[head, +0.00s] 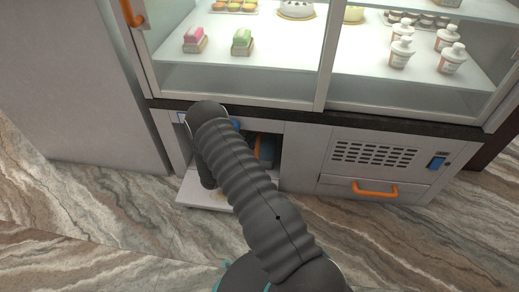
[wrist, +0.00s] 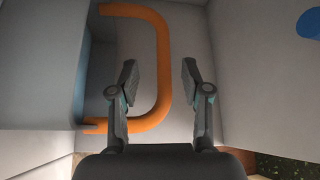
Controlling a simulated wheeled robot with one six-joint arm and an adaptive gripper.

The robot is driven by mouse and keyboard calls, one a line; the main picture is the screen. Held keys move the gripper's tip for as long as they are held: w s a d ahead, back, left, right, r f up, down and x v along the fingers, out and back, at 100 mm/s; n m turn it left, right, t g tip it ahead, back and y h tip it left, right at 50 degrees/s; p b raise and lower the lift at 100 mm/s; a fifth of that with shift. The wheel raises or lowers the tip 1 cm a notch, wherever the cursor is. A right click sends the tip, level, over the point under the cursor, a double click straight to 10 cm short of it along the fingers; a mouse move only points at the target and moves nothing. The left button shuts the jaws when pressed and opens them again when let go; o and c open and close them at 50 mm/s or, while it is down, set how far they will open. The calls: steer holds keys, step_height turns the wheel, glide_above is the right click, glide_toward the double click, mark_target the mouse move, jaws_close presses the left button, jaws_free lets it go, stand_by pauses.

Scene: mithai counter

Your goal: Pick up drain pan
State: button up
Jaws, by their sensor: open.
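In the wrist view an orange D-shaped handle (wrist: 162,55) is fixed to a blue-grey body (wrist: 40,65) at left, which appears to be the drain pan. My gripper (wrist: 159,82) is open, and the handle's long bar shows between its two fingers. I cannot tell whether either finger touches it. My arm hides most of the compartment and the gripper there.
The compartment's pale flap (head: 215,201) lies lowered near the floor. A vent panel with an orange handle (head: 375,189) is at right. Above, a glass display case holds sweets and several white bottles (head: 400,52). A blue part (wrist: 311,22) shows at the wrist view's upper right.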

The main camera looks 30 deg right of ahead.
mark_target(259, 134)
steer(key=x, duration=0.5)
steer(key=shift+s+d+r, duration=0.2)
steer(key=shift+d, duration=0.05)
steer(key=shift+r, duration=0.1)
jaws_close()
